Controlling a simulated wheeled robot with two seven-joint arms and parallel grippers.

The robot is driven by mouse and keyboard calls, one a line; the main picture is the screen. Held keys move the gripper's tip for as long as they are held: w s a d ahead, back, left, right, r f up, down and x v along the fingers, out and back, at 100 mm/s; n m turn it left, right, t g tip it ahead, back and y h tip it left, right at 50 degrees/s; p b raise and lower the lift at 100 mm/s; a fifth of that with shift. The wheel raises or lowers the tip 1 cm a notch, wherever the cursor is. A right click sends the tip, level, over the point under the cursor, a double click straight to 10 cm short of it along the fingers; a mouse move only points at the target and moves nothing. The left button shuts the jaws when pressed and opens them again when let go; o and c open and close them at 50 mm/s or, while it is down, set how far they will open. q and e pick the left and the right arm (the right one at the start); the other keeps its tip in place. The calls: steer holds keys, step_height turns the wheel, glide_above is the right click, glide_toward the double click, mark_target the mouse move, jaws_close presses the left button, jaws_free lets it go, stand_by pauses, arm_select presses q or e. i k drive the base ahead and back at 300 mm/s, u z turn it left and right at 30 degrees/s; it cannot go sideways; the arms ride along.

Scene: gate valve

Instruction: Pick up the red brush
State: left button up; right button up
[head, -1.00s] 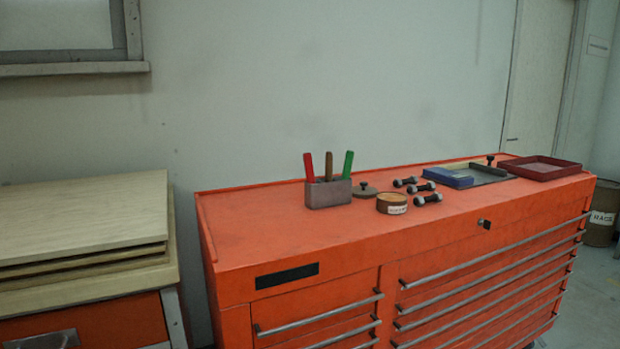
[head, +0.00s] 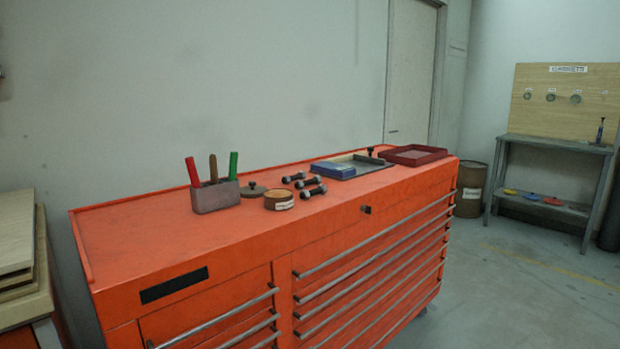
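The red brush (head: 193,172) stands upright, leaning slightly left, in a small grey holder (head: 216,198) on top of the orange tool cabinet (head: 140,232). Only its red handle shows; its lower end is hidden inside the holder. A brown handle (head: 213,167) and a green handle (head: 233,165) stand to its right in the same holder. Neither of my grippers shows in the head view.
Right of the holder are a dark lid (head: 252,190), a round labelled tin (head: 278,199), several bolts (head: 311,190), a blue box (head: 333,170) and a red tray (head: 412,155). The cabinet top left of the holder is clear. Stacked boards (head: 18,250) stand at left.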

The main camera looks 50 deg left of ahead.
mark_target(195, 181)
steer(key=z, duration=0.55)
steer(key=k, duration=0.8)
steer(key=u, duration=1.75)
steer(key=i, duration=0.1)
steer(key=z, duration=0.25)
